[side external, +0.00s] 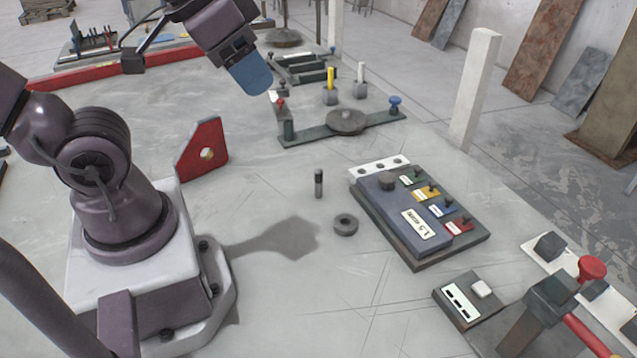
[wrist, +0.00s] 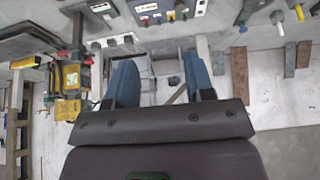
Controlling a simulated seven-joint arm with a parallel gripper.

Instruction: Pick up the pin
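A small dark pin (side external: 318,183) stands upright on the grey table in the side external view, near the middle. A dark ring (side external: 346,224) lies flat on the table just in front of it, apart from it. My gripper (side external: 252,84) is raised well above the table, up and to the left of the pin in that view, with its blue fingers tilted down and to the right. In the wrist view my gripper (wrist: 159,60) shows two blue fingers wide apart with nothing between them. I cannot make out the pin in the wrist view.
A blue-grey panel box (side external: 405,215) with coloured knobs sits right of the pin. A red bracket (side external: 203,150) stands to the left. A green fixture (side external: 340,125) with a round disc lies behind. A small box (side external: 466,298) is at front right. Table around the pin is clear.

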